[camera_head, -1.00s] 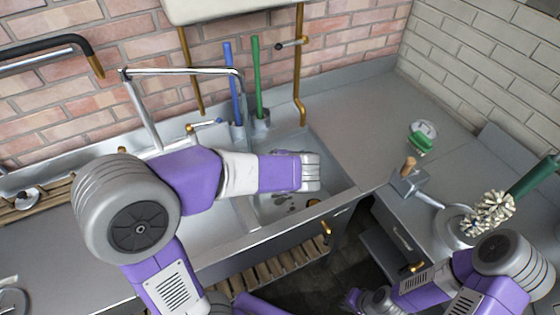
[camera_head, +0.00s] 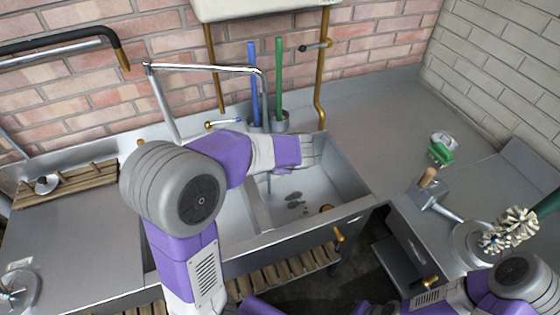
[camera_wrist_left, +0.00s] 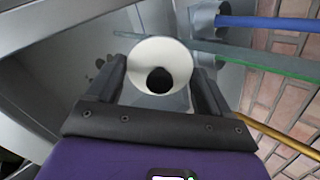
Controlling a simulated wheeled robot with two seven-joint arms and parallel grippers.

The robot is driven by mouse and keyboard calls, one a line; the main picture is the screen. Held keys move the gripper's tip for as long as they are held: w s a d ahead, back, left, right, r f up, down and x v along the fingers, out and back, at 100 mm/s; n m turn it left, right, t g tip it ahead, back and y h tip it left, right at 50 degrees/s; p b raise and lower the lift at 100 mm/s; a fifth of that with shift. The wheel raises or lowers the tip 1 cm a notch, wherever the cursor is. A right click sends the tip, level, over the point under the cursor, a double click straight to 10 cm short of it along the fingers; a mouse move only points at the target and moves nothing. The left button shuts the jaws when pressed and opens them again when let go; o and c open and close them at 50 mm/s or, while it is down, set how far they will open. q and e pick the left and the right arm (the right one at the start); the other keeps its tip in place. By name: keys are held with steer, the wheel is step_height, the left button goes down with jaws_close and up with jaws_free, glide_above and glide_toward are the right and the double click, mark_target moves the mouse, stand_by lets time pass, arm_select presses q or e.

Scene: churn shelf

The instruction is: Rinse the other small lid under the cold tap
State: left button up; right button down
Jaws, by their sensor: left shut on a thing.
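My left gripper (camera_head: 312,152) is over the right part of the sink, its fingers pointing right. In the left wrist view my left gripper (camera_wrist_left: 158,85) is shut on a round white piece with a dark centre, the small lid (camera_wrist_left: 158,47). The hand hides the lid in the head view. The tap (camera_head: 205,68) has a long chrome spout that reaches right and bends down behind my left forearm. A thin vertical streak shows below the forearm; I cannot tell if it is water. My right arm shows at the bottom right, with its fingertips out of view.
The sink (camera_head: 362,188) has a divider and dark spots on its floor. Blue and green handles (camera_head: 279,85) stand behind it. A wooden rack (camera_head: 85,182) with a knobbed metal lid (camera_head: 46,184) lies left. A green-and-white brush (camera_head: 440,150) lies on the right counter.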

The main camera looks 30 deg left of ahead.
arm_select(q)
steer(key=shift+w+a+f, duration=0.35)
steer(key=shift+w+a, duration=0.4)
steer(key=shift+a, duration=0.1)
steer(key=shift+w+a+f, duration=0.35)
steer(key=shift+w+a, duration=0.4)
steer(key=shift+a, duration=0.1)
stand_by(3.5)
steer(key=shift+s+d+r, duration=0.6)
steer(key=shift+s+d, duration=0.15)
steer(key=shift+d, duration=0.15)
steer(key=shift+s+d+r, duration=0.6)
steer(key=shift+s+d, duration=0.15)
steer(key=shift+d, duration=0.15)
steer(key=s+d+r+p, duration=0.1)
steer(key=s+d+r, duration=0.1)
steer(key=s+d, duration=0.1)
steer(key=shift+s+d+r+p, duration=0.3)
steer(key=shift+d+r+p, duration=0.1)
steer(key=shift+d, duration=0.1)
steer(key=shift+f, duration=0.1)
